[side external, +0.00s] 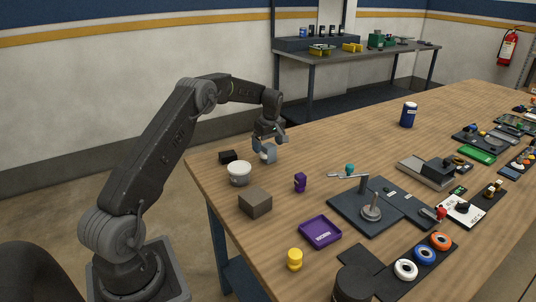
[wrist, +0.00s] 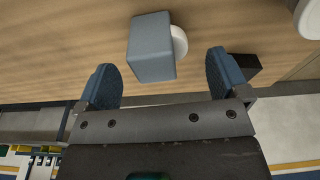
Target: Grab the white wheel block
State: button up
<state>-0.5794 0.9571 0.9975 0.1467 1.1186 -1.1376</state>
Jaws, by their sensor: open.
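The white wheel block shows in the wrist view as a blue-grey block (wrist: 151,50) with a white round wheel (wrist: 180,41) at its right side, partly hidden by the block. It lies on the wooden table, ahead of and between my two fingertips in the picture. My gripper (wrist: 164,80) is open, with one blue finger on each side and visible gaps to the block. In the side external view, my gripper (side external: 270,142) points down near the table's far left edge. A blue-grey shape below it (side external: 268,154) appears to be the block, but fingers and block are hard to separate there.
A white round container (side external: 239,173) and a black block (side external: 228,156) stand close by, left of my gripper. A brown-grey cube (side external: 255,202) and a small purple piece (side external: 300,182) stand nearer the camera.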

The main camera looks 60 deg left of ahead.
aim_at(266, 153)
jog(key=f, duration=0.3)
jog(key=a+f, duration=0.1)
jog(key=f, duration=0.1)
jog(key=shift+s, duration=0.1)
jog(key=shift+c, duration=0.3)
jog(key=c, duration=0.9)
jog(key=shift+c, duration=0.3)
jog(key=shift+r, duration=0.2)
